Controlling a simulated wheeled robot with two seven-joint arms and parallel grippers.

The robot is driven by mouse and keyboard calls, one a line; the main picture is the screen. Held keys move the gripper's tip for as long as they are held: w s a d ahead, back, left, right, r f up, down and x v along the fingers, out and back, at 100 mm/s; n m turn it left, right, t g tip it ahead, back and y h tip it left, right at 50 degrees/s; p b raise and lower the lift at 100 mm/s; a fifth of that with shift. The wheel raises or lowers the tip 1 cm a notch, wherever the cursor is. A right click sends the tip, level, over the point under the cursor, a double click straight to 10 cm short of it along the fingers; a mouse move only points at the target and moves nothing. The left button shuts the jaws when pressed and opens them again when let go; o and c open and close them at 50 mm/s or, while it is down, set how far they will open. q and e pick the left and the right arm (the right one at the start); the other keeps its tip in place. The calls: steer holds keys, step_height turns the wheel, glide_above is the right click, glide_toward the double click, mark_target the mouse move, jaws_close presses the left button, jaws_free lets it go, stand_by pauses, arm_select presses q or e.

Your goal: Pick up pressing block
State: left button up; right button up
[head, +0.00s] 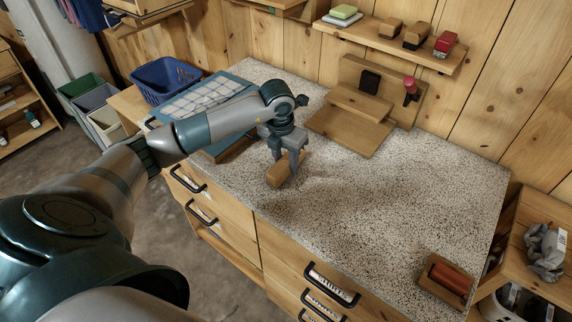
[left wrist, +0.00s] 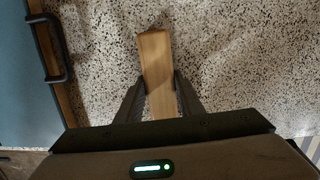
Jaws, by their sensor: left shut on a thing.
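The pressing block appears to be a light wooden block (head: 281,174), held over or on the speckled counter near its front edge. My left gripper (head: 285,164) is shut on it, with a finger on each side. In the left wrist view the block (left wrist: 156,70) sticks out ahead between the two fingers (left wrist: 160,95). I cannot tell whether the block's underside touches the counter. My right gripper is not in view.
A wooden stand (head: 350,135) with a red knob is at the back of the speckled counter (head: 400,215). A blue-edged tray with a checked cloth (head: 205,97) lies left. A red roll in a wooden holder (head: 447,276) sits front right. The counter's middle is clear.

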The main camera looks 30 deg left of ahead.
mark_target(287, 159)
arm_select(q)
steer(key=shift+r, duration=0.15)
steer(key=shift+w+r+b, duration=0.1)
steer(key=shift+r+b, duration=0.45)
step_height(287, 159, up, 2)
steer(key=shift+r+b, duration=0.15)
steer(key=shift+b, duration=0.55)
steer(key=s+d+r+b, duration=0.3)
steer(key=s+d+r, duration=0.4)
steer(key=d, duration=0.2)
steer(key=shift+d+r, duration=0.15)
steer(key=shift+r, duration=0.05)
